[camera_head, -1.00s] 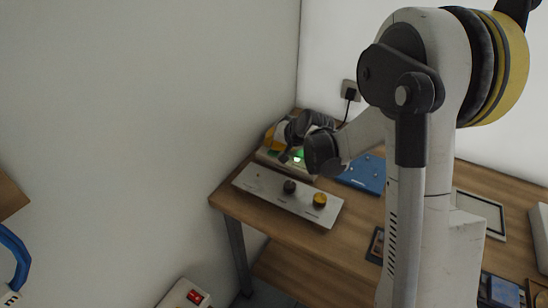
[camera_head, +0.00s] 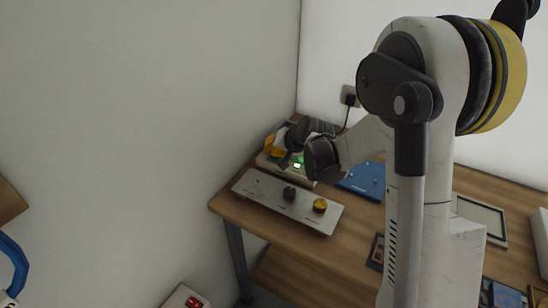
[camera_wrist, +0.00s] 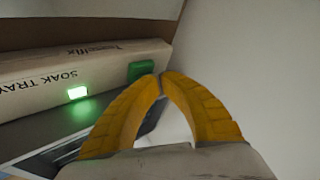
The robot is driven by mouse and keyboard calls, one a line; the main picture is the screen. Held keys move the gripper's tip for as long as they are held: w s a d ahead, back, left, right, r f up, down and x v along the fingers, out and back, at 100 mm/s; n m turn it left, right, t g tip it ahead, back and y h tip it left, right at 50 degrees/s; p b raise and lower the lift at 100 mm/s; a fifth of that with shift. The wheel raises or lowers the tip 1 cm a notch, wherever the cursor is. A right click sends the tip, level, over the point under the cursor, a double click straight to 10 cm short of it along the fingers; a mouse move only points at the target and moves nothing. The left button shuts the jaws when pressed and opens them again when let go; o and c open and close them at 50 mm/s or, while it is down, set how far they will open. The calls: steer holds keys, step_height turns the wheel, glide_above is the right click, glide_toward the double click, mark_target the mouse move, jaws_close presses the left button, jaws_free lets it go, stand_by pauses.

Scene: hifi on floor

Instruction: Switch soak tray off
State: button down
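The soak tray unit (camera_wrist: 40,85) is a pale box labelled "SOAK TRAY", upside down in the wrist view. Its small indicator (camera_wrist: 77,93) glows green, and a green switch (camera_wrist: 141,70) sits on the same face. In the head view the unit (camera_head: 308,178) stands at the back left of the table, partly hidden by my arm, with the green glow (camera_head: 297,165) visible. My gripper (camera_wrist: 161,77) has yellow fingers with their tips together, just beside the green switch; I cannot tell whether they touch it. It also shows in the head view (camera_head: 272,146).
A grey panel (camera_head: 262,190) with a dark knob (camera_head: 289,193) and a yellow knob (camera_head: 319,206) lies in front of the unit. A blue board (camera_head: 366,181) lies to its right. The wall closes off the left side.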

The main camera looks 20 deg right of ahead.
mark_target(272, 157)
stand_by(0.4)
steer(key=shift+f+b, duration=0.5)
steer(key=shift+r, duration=0.1)
steer(key=shift+r+p, duration=0.3)
steer(key=shift+r, duration=0.1)
steer(key=shift+r+p, duration=2.05)
steer(key=shift+r, duration=1)
